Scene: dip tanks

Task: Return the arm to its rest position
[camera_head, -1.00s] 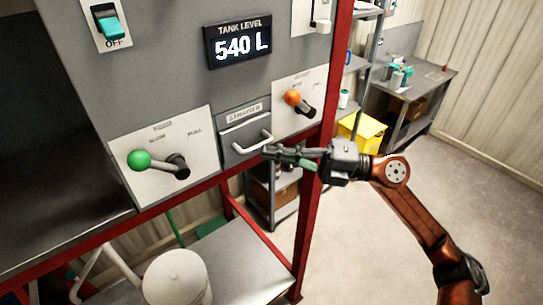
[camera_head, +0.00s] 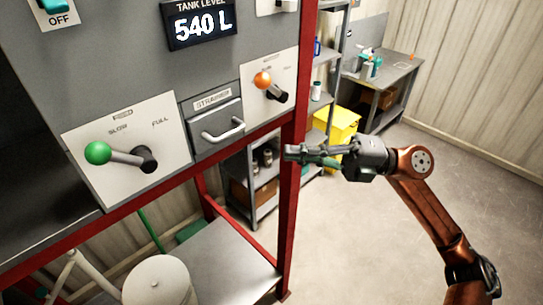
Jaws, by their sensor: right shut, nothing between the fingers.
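My right gripper (camera_head: 287,152) is shut and empty. It points left, in front of the red frame post (camera_head: 290,200), with clear space seen between it and the drawer handle. My right arm (camera_head: 432,210) comes in from the lower right, bent at the elbow. The strainer drawer (camera_head: 204,113) has a pale curved handle (camera_head: 222,135) and looks closed. A lever with a green knob (camera_head: 97,153) is at its left and a lever with an orange knob (camera_head: 263,80) at its upper right. My left gripper is not in view.
The tank level display (camera_head: 201,22) reads 540 L. A white cylindrical container (camera_head: 160,280) stands at the bottom by a metal shelf (camera_head: 235,262). A yellow bin (camera_head: 340,125) and a grey workbench (camera_head: 385,75) are behind the arm. The floor at right is clear.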

